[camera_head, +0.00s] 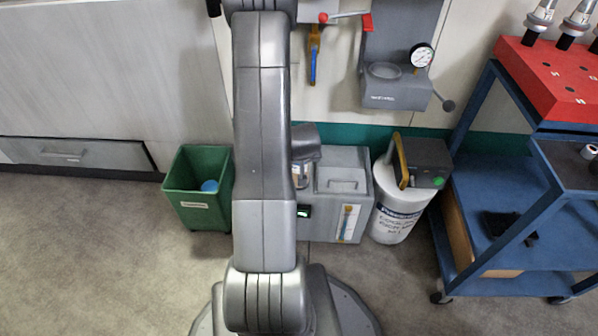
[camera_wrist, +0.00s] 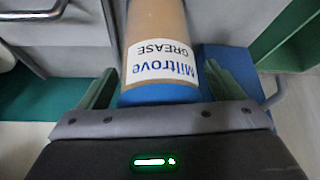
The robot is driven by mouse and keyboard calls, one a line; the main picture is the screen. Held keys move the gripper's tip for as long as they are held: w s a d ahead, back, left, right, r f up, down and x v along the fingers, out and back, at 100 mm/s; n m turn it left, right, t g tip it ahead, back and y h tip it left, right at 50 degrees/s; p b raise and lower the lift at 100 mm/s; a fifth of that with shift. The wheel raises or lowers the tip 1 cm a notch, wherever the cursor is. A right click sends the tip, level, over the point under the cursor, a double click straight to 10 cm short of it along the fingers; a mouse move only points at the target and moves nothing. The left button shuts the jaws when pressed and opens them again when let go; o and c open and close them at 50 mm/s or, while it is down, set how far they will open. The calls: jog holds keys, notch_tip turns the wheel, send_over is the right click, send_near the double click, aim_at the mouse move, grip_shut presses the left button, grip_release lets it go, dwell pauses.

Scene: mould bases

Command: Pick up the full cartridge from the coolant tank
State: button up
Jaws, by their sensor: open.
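The cartridge (camera_wrist: 155,25) is a tan cylinder with a white label reading "Miltrove GREASE" and a blue end close to my gripper. My gripper (camera_wrist: 160,85) is open, with one finger on each side of the blue end. I cannot tell whether the fingers touch it. My arm hides much of this area. The cartridge's far end is outside the wrist view.
A green bin (camera_head: 197,207) with a blue object inside stands left of the tank. A white drum (camera_head: 397,217) stands to its right with a dark box (camera_head: 428,158) on top. A blue cart (camera_head: 500,262) is farther right. Open floor lies in front.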

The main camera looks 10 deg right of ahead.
jog(key=shift+r, duration=0.15)
jog(key=c, duration=1.4)
